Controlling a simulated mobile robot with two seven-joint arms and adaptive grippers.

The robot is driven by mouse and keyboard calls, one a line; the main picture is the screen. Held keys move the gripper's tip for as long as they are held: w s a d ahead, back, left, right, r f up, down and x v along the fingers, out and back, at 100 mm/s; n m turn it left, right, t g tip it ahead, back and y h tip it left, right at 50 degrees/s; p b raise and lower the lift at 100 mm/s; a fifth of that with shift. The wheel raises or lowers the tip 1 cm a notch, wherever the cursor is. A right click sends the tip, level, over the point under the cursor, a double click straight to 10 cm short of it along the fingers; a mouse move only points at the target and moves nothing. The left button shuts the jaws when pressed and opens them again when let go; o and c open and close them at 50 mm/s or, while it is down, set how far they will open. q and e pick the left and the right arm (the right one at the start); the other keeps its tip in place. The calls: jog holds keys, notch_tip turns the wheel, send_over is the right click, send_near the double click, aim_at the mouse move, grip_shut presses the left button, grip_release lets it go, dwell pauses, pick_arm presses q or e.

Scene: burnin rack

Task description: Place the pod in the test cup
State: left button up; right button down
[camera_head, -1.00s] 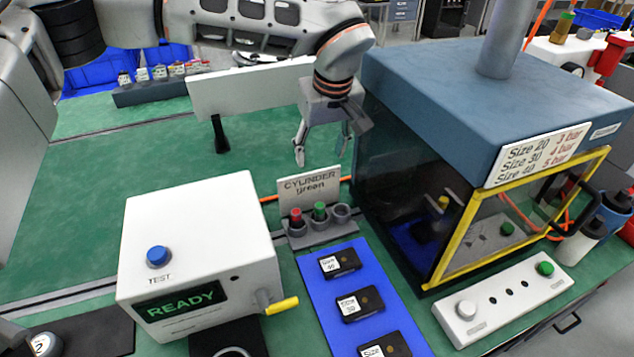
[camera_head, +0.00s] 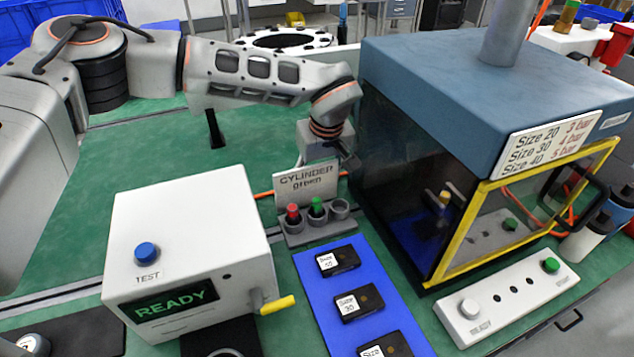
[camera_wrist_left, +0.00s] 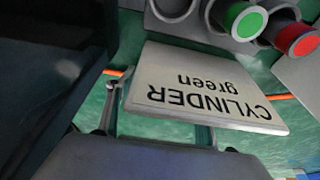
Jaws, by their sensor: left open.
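A small rack (camera_head: 318,232) holds a red-topped pod (camera_head: 293,212), a green-topped pod (camera_head: 317,207) and an empty grey cup (camera_head: 340,208). A sign reading "CYLINDER green" (camera_head: 306,183) stands behind it. The white tester (camera_head: 190,235) shows "READY"; a ring-like cup (camera_head: 226,352) on its dark base is cut off by the bottom edge. My left gripper (camera_head: 328,158) is open and empty behind the sign, its fingers partly hidden. In the left wrist view, the sign (camera_wrist_left: 205,85) lies just ahead of the fingers, with the green top (camera_wrist_left: 243,20) and red top (camera_wrist_left: 298,40) beyond.
A blue mat (camera_head: 365,300) with several black size-labelled blocks lies in front of the rack. The blue-topped chamber (camera_head: 490,90) with a yellow-framed door stands close on the right. A white button panel (camera_head: 507,298) is before it. Green bench is clear left of the sign.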

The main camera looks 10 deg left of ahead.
pick_arm(q)
jog(key=shift+r, duration=0.15)
jog(key=c, duration=1.2)
